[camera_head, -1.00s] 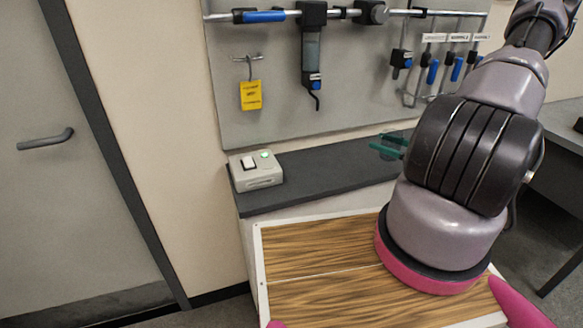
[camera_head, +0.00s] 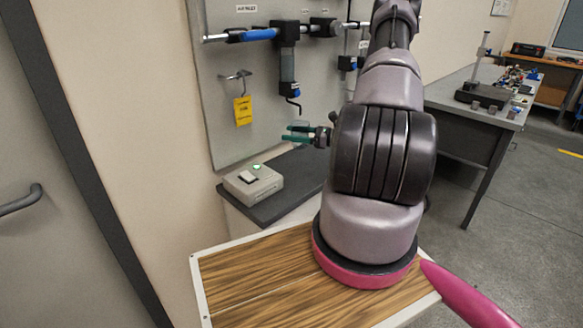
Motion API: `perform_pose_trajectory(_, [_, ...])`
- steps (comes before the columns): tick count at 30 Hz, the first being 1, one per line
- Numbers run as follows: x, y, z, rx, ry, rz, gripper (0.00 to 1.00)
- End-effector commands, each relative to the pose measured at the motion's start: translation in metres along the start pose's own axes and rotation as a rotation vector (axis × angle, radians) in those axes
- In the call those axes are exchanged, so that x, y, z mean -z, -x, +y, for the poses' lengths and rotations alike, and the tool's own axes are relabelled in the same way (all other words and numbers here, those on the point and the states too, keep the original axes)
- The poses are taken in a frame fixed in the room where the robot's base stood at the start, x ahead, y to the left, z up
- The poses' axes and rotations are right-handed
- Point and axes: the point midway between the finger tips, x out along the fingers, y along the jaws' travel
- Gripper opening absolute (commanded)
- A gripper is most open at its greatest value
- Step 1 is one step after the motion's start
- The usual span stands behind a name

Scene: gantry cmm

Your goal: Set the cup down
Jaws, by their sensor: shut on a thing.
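My gripper (camera_head: 298,133) shows its teal fingers and dark wrist just left of my arm, in front of the grey wall panel and above the dark shelf top. The fingers point left and are shut on the cup. The cup itself is too small or see-through to make out clearly between them. My arm hides what lies to the right of the gripper. No other cup shows.
The dark shelf top (camera_head: 290,196) bears a pale box (camera_head: 253,184) with a green light at its left end; its right part is hidden by my arm. A tool panel (camera_head: 225,105) with tools and a yellow tag (camera_head: 243,111) stands behind. A grey workbench (camera_head: 465,120) stands at right.

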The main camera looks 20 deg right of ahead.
Motion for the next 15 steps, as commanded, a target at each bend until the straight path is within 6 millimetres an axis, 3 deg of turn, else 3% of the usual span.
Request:
perform_pose_trajectory(6, [0.04,0.0,0.002,0.0,-0.003,0.0,0.12])
perform_pose_trajectory(15, [0.069,0.0,0.003,0.0,-0.003,0.001,0.12])
